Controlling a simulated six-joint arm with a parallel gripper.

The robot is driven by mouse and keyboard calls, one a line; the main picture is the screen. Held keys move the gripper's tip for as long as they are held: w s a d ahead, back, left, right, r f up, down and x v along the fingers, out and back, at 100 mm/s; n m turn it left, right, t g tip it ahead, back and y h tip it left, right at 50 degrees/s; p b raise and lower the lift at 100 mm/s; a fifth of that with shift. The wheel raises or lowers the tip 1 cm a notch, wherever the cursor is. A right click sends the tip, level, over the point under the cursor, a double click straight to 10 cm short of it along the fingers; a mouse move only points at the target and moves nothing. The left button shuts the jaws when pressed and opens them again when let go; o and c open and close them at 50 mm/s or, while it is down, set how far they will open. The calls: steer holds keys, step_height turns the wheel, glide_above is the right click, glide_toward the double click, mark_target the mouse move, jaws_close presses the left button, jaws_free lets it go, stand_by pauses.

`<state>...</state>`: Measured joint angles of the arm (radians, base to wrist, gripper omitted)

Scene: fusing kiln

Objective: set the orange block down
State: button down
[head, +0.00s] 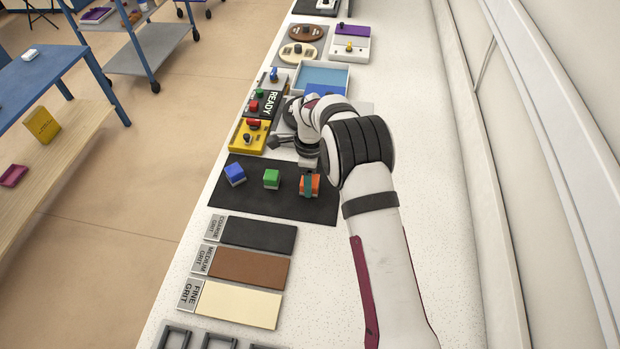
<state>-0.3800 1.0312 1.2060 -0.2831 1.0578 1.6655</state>
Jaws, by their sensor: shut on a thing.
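The orange block (316,187) is at the right end of the dark mat (285,207), beneath the end of my arm. My gripper (309,184) points down and is shut on the orange block, with a teal finger showing against its side. I cannot tell whether the block touches the mat or hangs just above it. My arm hides part of the area behind and to the right of the gripper.
A green block (271,178) and a blue block (235,174) stand on the mat to the left. Black, brown and cream grit plates (247,269) lie nearer. A yellow control box (248,137) and a READY panel (270,101) stand beyond the mat.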

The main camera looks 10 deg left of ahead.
steer(key=shift+c, duration=1.1)
jaws_free()
step_height(320, 180, up, 12)
steer(key=s+d+r+n, duration=0.3)
steer(key=s+d+r, duration=0.4)
steer(key=r, duration=0.1)
steer(key=s+d+n, duration=0.3)
steer(key=s, duration=0.6)
steer(key=s+d+n+y, duration=0.1)
steer(key=s+d+n, duration=0.1)
steer(key=s, duration=0.7)
steer(key=s+d+n, duration=0.3)
steer(key=s+n, duration=0.1)
steer(key=s, duration=0.5)
steer(key=shift+s+d+r+y, duration=0.2)
steer(key=shift+s+d+y, duration=0.1)
steer(key=shift+s+y, duration=0.1)
